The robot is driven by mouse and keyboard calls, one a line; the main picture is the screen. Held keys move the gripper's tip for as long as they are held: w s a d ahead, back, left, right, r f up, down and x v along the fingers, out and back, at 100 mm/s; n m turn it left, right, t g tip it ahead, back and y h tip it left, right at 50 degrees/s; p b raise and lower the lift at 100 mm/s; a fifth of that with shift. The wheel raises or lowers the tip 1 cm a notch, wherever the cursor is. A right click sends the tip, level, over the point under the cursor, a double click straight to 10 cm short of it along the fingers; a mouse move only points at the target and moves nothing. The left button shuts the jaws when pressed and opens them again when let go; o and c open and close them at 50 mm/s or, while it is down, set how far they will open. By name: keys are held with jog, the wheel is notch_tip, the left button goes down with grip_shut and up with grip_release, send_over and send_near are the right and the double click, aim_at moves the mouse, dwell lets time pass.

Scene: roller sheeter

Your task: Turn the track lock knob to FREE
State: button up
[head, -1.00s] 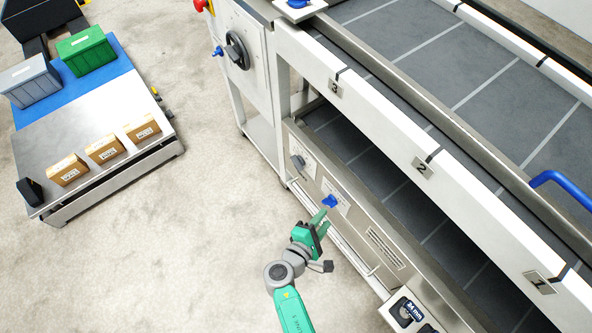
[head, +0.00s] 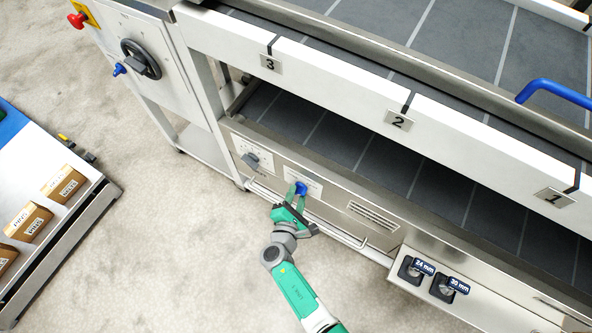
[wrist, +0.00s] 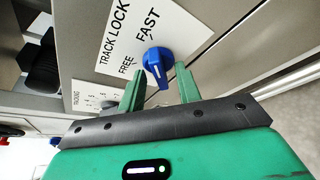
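The blue track lock knob (head: 300,188) is on the front panel of the machine's lower bay. In the wrist view the knob (wrist: 157,62) sits beside a white label (wrist: 125,40) reading TRACK LOCK, FREE and FAST. I cannot tell for sure which word its pointer faces. My gripper (head: 296,194) reaches up to the knob from below. In the wrist view my gripper (wrist: 160,78) is open, one green finger to each side of the knob's lower end. I cannot tell whether either finger touches it.
A grey tracking knob (head: 251,160) is left of the blue knob on the same panel. A rail (head: 330,226) runs along the front below. A box with 24 mm and 30 mm tags (head: 440,270) juts out at right. A cart with cartons (head: 50,215) stands left; floor between is clear.

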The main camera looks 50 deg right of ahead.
grip_shut()
jog(key=shift+r+p, duration=0.15)
jog(key=shift+p, duration=0.2)
jog(key=shift+w+r+n+g+p, duration=0.1)
jog(key=shift+w+n+g+p, duration=0.05)
jog(key=shift+n+g+p, duration=0.65)
jog(key=n+g, duration=0.1)
jog(key=n, duration=0.1)
jog(key=shift+w+n+p, duration=0.15)
jog(key=shift+n+p, duration=0.2)
jog(key=shift+n, duration=0.05)
jog(key=n+g, duration=0.1)
jog(key=n+g+b, duration=0.1)
jog(key=n+g, duration=0.1)
jog(key=shift+w+a+f+n+h, duration=0.1)
jog(key=shift+w+f+n+h, duration=0.1)
jog(key=shift+w+n+h, duration=0.1)
jog(key=n+g+b, duration=0.2)
jog(key=n+b, duration=0.1)
jog(key=shift+h, duration=0.4)
jog(key=shift+b, duration=0.35)
